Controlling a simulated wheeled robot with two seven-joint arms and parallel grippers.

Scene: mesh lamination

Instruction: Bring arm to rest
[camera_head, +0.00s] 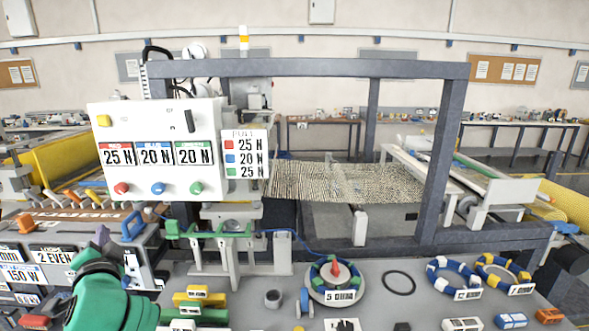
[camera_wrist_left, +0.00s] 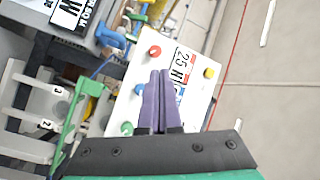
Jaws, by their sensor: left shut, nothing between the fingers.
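My left gripper (camera_head: 103,238) is at the lower left of the head view, on the end of my green arm. Its purple fingers are shut and empty, and they lie side by side in the left wrist view (camera_wrist_left: 158,75). They point toward the white control panel (camera_head: 150,148), which carries red, blue and green knobs and force labels. The panel also shows behind the fingers in the left wrist view (camera_wrist_left: 196,100). I cannot tell the exact gap, but no contact shows. My right gripper is not in either view.
Labelled bins (camera_head: 25,272) stand just left of my left gripper. A mesh sheet (camera_head: 345,183) runs through a dark frame (camera_head: 437,165) behind the bench.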

